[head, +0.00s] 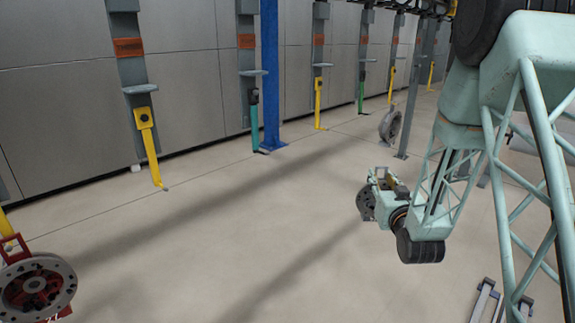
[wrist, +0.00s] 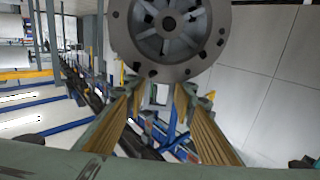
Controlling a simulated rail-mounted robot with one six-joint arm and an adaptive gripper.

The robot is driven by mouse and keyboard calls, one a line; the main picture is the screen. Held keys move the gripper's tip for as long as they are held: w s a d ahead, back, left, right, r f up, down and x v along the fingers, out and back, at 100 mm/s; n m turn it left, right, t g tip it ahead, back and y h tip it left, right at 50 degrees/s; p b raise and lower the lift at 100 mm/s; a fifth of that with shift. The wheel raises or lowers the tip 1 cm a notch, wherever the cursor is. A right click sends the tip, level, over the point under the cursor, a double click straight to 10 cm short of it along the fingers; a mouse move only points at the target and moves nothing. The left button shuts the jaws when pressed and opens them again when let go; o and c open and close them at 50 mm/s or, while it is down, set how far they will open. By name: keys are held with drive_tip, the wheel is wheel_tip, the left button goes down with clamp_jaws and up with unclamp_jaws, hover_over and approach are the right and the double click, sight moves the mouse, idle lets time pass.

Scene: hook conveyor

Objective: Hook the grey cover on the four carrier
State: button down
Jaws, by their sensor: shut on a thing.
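The grey cover (wrist: 172,30) is a round disc with a spoked centre and rim holes. It fills the top of the wrist view, just beyond my fingertips. In the head view the cover (head: 366,204) is small and dark, at the end of my gripper (head: 380,187). My gripper (wrist: 158,92) is shut on the cover; the exact finger contact is hard to see. Several carriers hang along the wall with orange labels, among them one with a yellow hook (head: 149,140) and one with a green hook (head: 254,122). Their lettering is too blurred to read surely.
A blue post (head: 270,75) stands beside the green-hook carrier. A red and grey wheel part (head: 38,285) is by a yellow hook at the lower left. Another grey disc (head: 390,125) is farther back. The floor between my gripper and the carriers is clear.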

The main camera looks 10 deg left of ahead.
drive_tip(key=s+a+r+n+g+y, duration=0.1)
drive_tip(key=s+a+r+n+y, duration=0.1)
drive_tip(key=s+a, duration=0.3)
drive_tip(key=s+a+r+n+g+y, duration=0.2)
drive_tip(key=s+a, duration=0.3)
drive_tip(key=a, duration=0.8)
drive_tip(key=s+a+r+n+g+y, duration=0.2)
drive_tip(key=s+a+r+y, duration=0.2)
drive_tip(key=a, duration=0.6)
drive_tip(key=shift+s+r+n+p, duration=0.3)
drive_tip(key=shift+s+r, duration=0.05)
drive_tip(key=shift+s, duration=0.6)
drive_tip(key=shift+w+a, duration=0.15)
drive_tip(key=shift+a, duration=0.1)
drive_tip(key=shift+w+a+f+p, duration=0.1)
drive_tip(key=shift+w+a+p, duration=0.75)
drive_tip(key=shift+a+p, duration=0.45)
drive_tip(key=shift+w+a+f+p, duration=0.15)
drive_tip(key=shift+w+a+p, duration=0.8)
drive_tip(key=shift+a, duration=0.6)
drive_tip(key=shift+w+a+f+p, duration=0.1)
drive_tip(key=shift+w+a+p, duration=0.6)
drive_tip(key=shift+a+p, duration=0.65)
drive_tip(key=shift+w+a+f+b, duration=0.3)
drive_tip(key=shift+a+f+b, duration=0.25)
drive_tip(key=shift+b, duration=0.45)
drive_tip(key=shift+w+a+f+b, duration=0.1)
drive_tip(key=shift+f+b, duration=0.05)
drive_tip(key=shift+b, duration=0.4)
